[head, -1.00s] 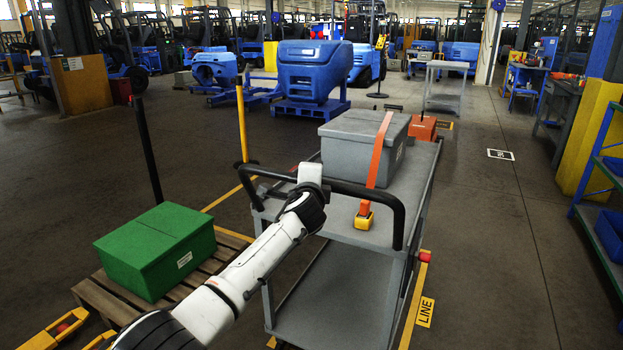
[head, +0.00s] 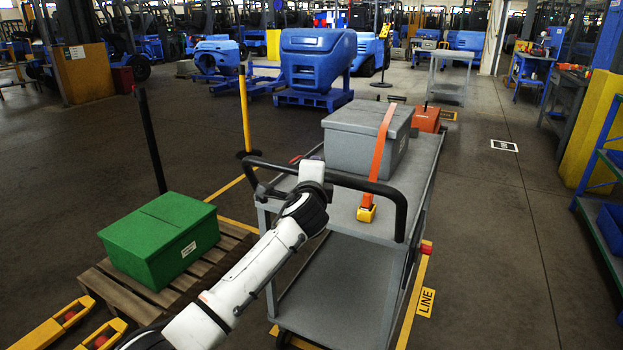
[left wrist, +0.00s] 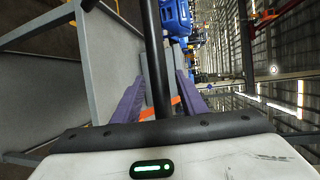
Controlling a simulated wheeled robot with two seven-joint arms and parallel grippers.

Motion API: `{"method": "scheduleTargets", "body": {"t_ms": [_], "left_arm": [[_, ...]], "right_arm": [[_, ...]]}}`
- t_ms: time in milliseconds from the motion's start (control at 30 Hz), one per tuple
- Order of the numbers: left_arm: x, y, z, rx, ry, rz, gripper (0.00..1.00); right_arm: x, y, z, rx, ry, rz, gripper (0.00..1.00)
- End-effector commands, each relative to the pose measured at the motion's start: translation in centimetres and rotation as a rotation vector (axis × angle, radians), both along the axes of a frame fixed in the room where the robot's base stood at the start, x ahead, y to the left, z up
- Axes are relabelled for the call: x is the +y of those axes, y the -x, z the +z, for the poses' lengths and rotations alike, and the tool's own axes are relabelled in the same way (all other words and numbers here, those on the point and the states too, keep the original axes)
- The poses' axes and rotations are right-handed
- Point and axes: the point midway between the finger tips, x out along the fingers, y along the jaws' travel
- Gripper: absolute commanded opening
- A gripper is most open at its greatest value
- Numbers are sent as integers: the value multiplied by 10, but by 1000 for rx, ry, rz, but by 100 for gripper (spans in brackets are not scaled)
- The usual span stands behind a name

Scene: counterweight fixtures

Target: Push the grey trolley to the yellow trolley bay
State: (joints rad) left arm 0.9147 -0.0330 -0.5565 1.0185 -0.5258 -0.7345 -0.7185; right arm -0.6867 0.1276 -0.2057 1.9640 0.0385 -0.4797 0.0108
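The grey trolley (head: 350,290) stands in front of me with its black handle (head: 403,215) toward me. It carries a grey box (head: 352,150) with an orange strap (head: 380,150) and an orange-red box (head: 427,118) behind it. My left gripper (head: 312,172) is at the handle's crossbar. In the left wrist view its purple fingers (left wrist: 160,95) stand apart, one on each side of the black bar (left wrist: 155,50), with gaps showing. I cannot tell which marking is the yellow trolley bay. My right gripper is out of view.
A green box (head: 160,240) on a wooden pallet (head: 105,285) and yellow forks (head: 70,325) are at left. A black post (head: 152,140) and a yellow post (head: 245,110) stand behind them. Blue machines (head: 318,65) and another grey trolley (head: 448,85) stand ahead. Floor at right is open.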

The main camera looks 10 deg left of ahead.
Motion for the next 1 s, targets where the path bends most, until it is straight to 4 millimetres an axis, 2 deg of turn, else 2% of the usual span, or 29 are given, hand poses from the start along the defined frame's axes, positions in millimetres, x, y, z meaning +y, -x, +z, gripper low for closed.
{"method": "scheduleTargets", "body": {"t_ms": [200, 433, 600, 900, 1000], "left_arm": [[-2, 32, 6, 0, 0, 0, 39], [-4, 57, 11, 0, -1, 0, 39], [-4, 64, 11, 1, -1, 1, 39], [-4, 65, 11, 1, -1, 1, 39], [-4, 68, -1, 17, 21, -2, 39]], "right_arm": [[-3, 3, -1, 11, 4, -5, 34], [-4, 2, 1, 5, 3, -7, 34], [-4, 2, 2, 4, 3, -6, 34], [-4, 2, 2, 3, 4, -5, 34], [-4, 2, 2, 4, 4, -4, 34]]}}
